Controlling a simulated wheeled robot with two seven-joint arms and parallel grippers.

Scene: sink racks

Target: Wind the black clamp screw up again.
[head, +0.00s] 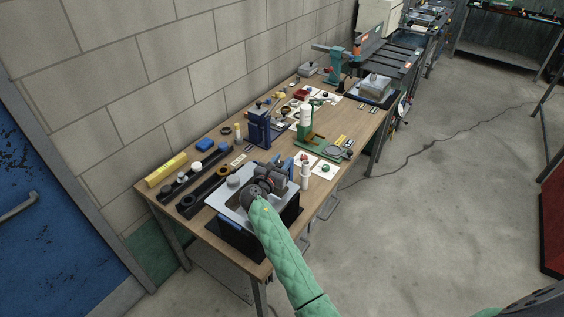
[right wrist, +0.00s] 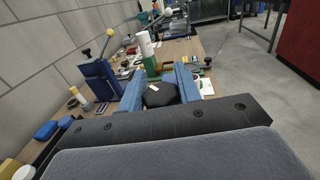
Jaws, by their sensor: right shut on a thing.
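My right gripper (right wrist: 160,91) is shut on a black faceted knob (right wrist: 163,96), which I take to be the black clamp screw, with a small pale mark on its top. Its two blue fingers stand on either side of the knob in the right wrist view. In the head view the right gripper (head: 289,163) reaches over the front of the bench, and its dark wrist hides the knob. I cannot tell how far up the screw is. My left gripper is not in view.
A grey-topped sink box (head: 217,199) lies under my right wrist. A blue press (head: 258,127) and a green press (head: 307,143) stand beyond on the wooden bench. Black racks (head: 203,193) lie left. A white cylinder (head: 305,178) stands close to the gripper's right.

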